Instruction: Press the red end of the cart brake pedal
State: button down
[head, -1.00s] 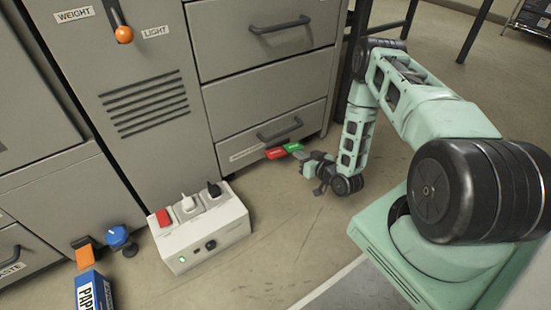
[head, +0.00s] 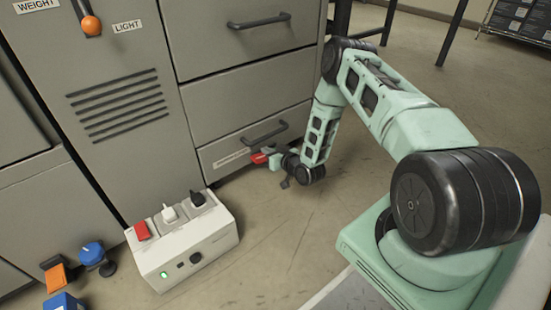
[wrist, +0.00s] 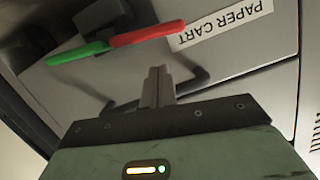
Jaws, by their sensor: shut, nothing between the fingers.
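The brake pedal is a two-coloured bar low on the front of the grey paper cart (head: 245,140). Its red end (head: 260,158) shows in the head view just left of my gripper (head: 274,153), which hides the green end there. The wrist view shows both the red end (wrist: 147,33) and the green end (wrist: 77,53). The closed fingers of my gripper (wrist: 157,72) are empty and point toward the bar, below the red part in that picture. A gap shows between fingertips and bar in that view; its depth is hard to judge.
A PAPER CART label (wrist: 225,22) sits beside the red end. A drawer handle (head: 253,135) juts out above the pedal. A white switch box (head: 185,245) stands on the floor to the left, near blue and orange pedals. Floor right of the box is clear.

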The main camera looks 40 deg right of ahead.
aim_at(263, 162)
jog(key=shift+a+f+b, duration=0.25)
jog(key=shift+f+b, duration=0.35)
jog(key=shift+f, duration=0.65)
jog(key=n+p, duration=0.1)
jog(key=a+n+p, duration=0.1)
jog(key=p, duration=0.1)
jog(key=shift+f+h, duration=0.25)
jog(key=shift+h, duration=0.15)
jog(key=shift+a+f+n+h+p, duration=0.15)
jog(key=shift+f+n+h+p, duration=0.4)
jog(key=shift+f+n, duration=0.35)
jog(key=shift+r, duration=0.1)
